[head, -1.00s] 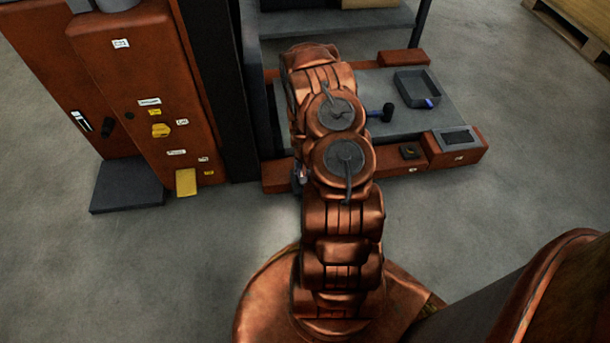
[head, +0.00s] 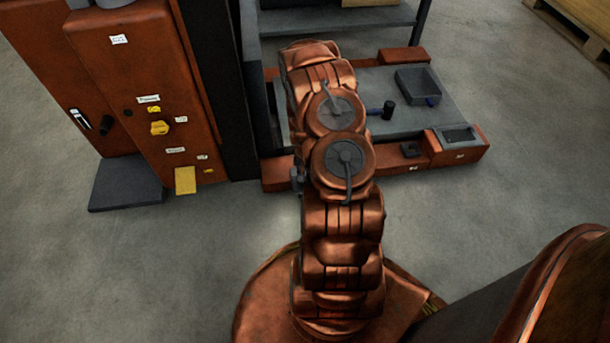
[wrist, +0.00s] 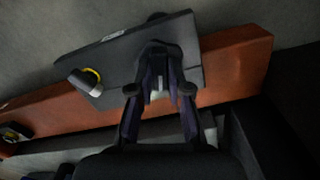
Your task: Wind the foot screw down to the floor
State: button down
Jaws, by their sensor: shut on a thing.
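In the wrist view my gripper (wrist: 161,92) reaches over a dark flat plate beside an orange-brown beam. Its two fingers close on a dark upright part (wrist: 158,52), which looks like the foot screw, though the fingers and shadow hide much of it. I cannot see its lower end or whether it touches the floor. In the head view my arm covers the gripper and the screw.
The dark plate (wrist: 110,55) has a pale label, and a grey cylinder with a yellow ring (wrist: 86,81) is at its left. An orange cabinet (head: 130,80) stands left.

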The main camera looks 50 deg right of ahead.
jog(key=m+b, duration=0.1)
jog(key=m, duration=0.2)
jog(key=shift+f+m, duration=0.1)
jog(key=shift+m, duration=0.2)
jog(key=shift+f+m+b, duration=0.2)
jog(key=shift+m+b, duration=0.55)
jog(key=shift+m, duration=0.15)
jog(key=shift+s+m+b, duration=0.1)
jog(key=shift+m+b, duration=0.25)
jog(key=shift+m, duration=1.05)
jog(key=shift+m+b, duration=0.45)
jog(key=shift+m, duration=1.85)
